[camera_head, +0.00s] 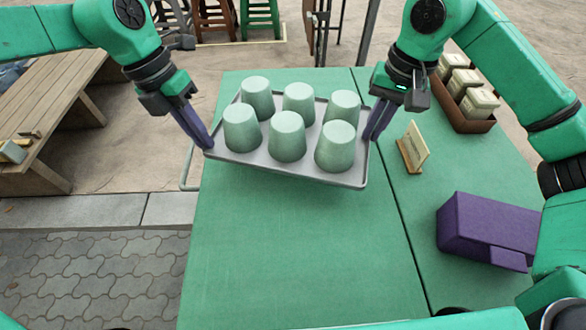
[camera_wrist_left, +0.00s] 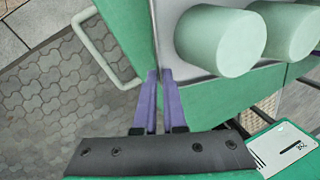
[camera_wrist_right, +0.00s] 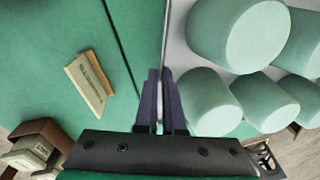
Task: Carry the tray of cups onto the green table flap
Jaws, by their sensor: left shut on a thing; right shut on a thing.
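A grey tray (camera_head: 262,166) with several pale green upturned cups (camera_head: 287,137) is held above the green table flap (camera_head: 300,250). It looks slightly tilted, its right side lower in the head view. My left gripper (camera_head: 208,143) is shut on the tray's left edge, and the left wrist view shows its purple fingers (camera_wrist_left: 159,78) on the rim. My right gripper (camera_head: 370,137) is shut on the tray's right edge, and the right wrist view shows its fingers (camera_wrist_right: 159,78) on that rim. The cups stand in two rows. The gap between tray and flap is hard to judge.
Right of the seam, the green top holds a small wooden sign (camera_head: 413,148), a purple box (camera_head: 490,230) and a brown crate (camera_head: 462,115) of packages. A wooden bench (camera_head: 60,120) stands at left, with stools (camera_head: 215,18) behind. The flap's near part is clear.

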